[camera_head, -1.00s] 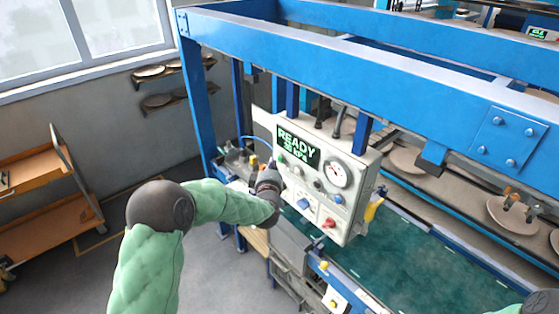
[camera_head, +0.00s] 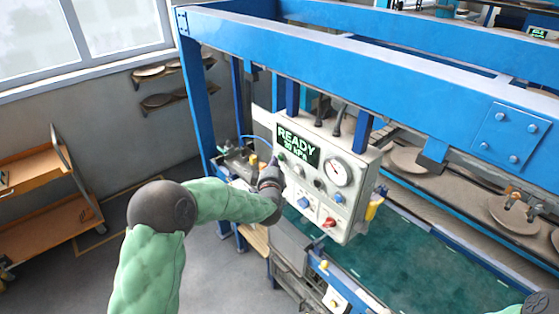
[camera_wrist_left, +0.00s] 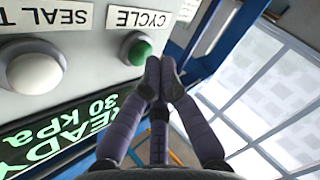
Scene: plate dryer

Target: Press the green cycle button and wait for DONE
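The white control panel (camera_head: 352,205) hangs on the blue frame, and its screen (camera_head: 298,146) reads READY, 30 kPa. In the left wrist view, the green button (camera_wrist_left: 139,52) sits under the label CYCLE. My left gripper (camera_wrist_left: 162,72) has its fingertips together and empty, close beside the green button. I cannot tell whether they touch it. In the head view, the left gripper (camera_head: 274,165) is at the panel's left edge, below the screen. My right gripper is not in view.
The panel also has a gauge (camera_head: 338,172), a blue button (camera_head: 304,202) and a red knob (camera_head: 329,222). A blue beam (camera_head: 400,75) passes above. An orange cart (camera_head: 45,205) stands at left.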

